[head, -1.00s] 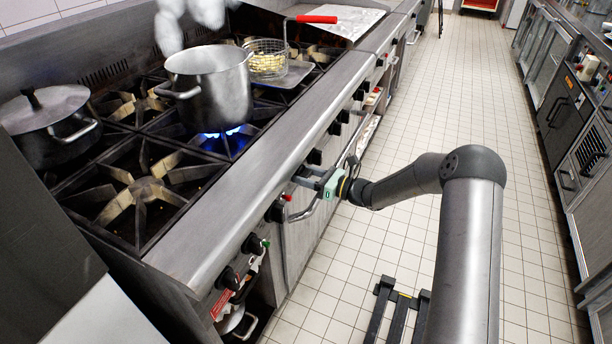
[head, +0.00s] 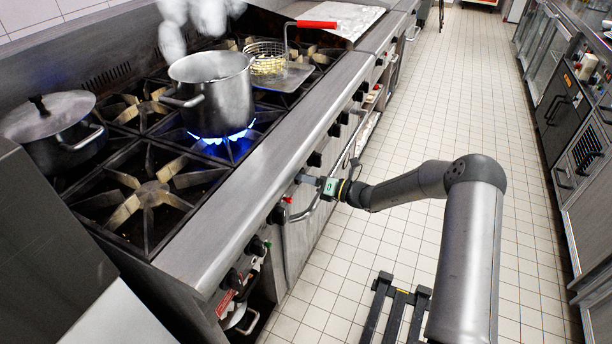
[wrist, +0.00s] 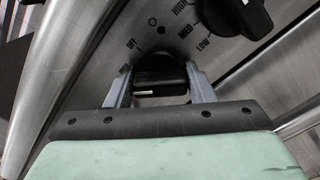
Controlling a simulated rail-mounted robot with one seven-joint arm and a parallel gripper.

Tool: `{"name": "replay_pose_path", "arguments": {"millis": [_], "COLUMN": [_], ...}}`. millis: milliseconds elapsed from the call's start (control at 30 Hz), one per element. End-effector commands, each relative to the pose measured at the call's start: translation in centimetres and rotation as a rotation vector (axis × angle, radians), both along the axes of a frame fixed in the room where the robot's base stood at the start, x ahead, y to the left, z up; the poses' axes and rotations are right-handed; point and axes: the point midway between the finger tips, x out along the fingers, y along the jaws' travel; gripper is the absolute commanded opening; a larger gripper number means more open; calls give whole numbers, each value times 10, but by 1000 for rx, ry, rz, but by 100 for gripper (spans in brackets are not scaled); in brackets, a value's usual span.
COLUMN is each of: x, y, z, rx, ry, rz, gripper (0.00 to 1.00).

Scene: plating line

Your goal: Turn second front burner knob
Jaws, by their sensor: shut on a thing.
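In the wrist view, a black burner knob (wrist: 160,72) with a pale pointer mark sits between the two grey fingers of my gripper (wrist: 160,88). The fingers are shut on its sides, close to the steel panel. In the head view, my gripper (head: 302,179) reaches the stove's front panel, and its fingers hide most of the held knob. A blue flame (head: 228,148) burns under a steel pot (head: 226,95) on the cooktop. Panel lettering OFF shows left of the held knob.
Another black knob (wrist: 236,14) is at the upper right in the wrist view. More knobs line the panel, including one (head: 277,214) nearer me. A handle rail (head: 310,205) runs below the gripper. The tiled aisle (head: 440,110) to the right is clear.

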Motion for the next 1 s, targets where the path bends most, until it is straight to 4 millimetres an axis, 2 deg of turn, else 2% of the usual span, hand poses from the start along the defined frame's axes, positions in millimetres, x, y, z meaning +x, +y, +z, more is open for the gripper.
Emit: {"name": "replay_pose_path", "arguments": {"millis": [567, 600, 667, 1000], "x": [0, 0, 0, -1], "y": [0, 0, 0, -3], "z": [0, 0, 0, 0], "rx": [15, 15, 15, 15], "ry": [38, 38, 38, 38], "rz": [-1, -1, -1, -1], "gripper": [26, 54, 68, 68]}}
